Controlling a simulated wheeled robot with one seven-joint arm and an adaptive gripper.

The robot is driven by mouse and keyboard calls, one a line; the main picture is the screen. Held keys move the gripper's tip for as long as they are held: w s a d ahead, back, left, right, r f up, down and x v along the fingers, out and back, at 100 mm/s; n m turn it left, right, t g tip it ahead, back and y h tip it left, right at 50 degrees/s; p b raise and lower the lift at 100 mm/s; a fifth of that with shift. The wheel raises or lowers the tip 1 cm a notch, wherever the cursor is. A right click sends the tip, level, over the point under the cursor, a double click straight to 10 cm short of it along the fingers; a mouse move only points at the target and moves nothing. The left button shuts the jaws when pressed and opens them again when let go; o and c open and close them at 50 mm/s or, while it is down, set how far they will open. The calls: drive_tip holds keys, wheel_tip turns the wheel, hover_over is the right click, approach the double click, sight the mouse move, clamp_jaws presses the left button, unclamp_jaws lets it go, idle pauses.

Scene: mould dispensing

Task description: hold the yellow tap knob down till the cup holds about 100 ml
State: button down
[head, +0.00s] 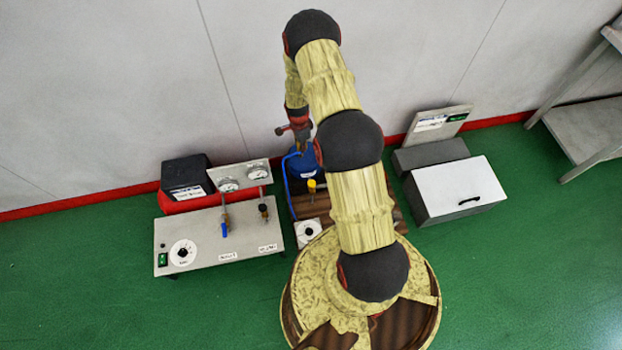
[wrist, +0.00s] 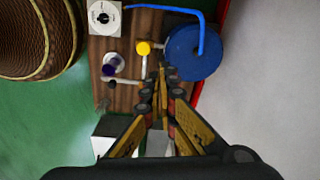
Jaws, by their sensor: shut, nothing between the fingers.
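The yellow tap knob (wrist: 143,47) shows in the wrist view beside the blue drum (wrist: 195,52); in the head view the knob (head: 311,185) stands in front of the drum (head: 297,163). My gripper (wrist: 160,72) is shut and empty. Its fingertips are close to the knob in the wrist picture, a little below and right of it, apart from it; the height gap is unclear. A pale round cup (wrist: 117,60) with something dark purple at its lower left shows left of the knob. Its liquid level cannot be read. In the head view I cannot make out the cup.
A brown wooden board (wrist: 130,25) carries these things and a white dial box (wrist: 104,17). A blue hose (wrist: 160,8) runs to the drum. In the head view, a grey control panel (head: 200,258) stands left and a white-lidded box (head: 455,183) right. The wall is close behind.

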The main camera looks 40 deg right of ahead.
drive_tip(key=m, duration=0.2)
hover_over(311, 182)
wheel_tip(311, 182, down, 9)
drive_tip(key=shift+w+a, duration=0.15)
drive_tip(key=shift+w, duration=0.2)
drive_tip(key=shift+f, duration=0.15)
drive_tip(key=f+b, duration=0.1)
drive_tip(key=f, duration=0.3)
drive_tip(key=f+b, duration=0.2)
drive_tip(key=f, duration=0.3)
drive_tip(key=f+b, duration=0.1)
drive_tip(key=f, duration=0.3)
drive_tip(key=shift+s+d+f+b, duration=0.2)
drive_tip(key=shift+s+f+b, duration=0.05)
drive_tip(key=shift+f+b, duration=0.15)
drive_tip(key=shift+f+b, duration=0.85)
drive_tip(key=shift+f, duration=0.1)
drive_tip(key=shift+s, duration=0.15)
idle(3.2)
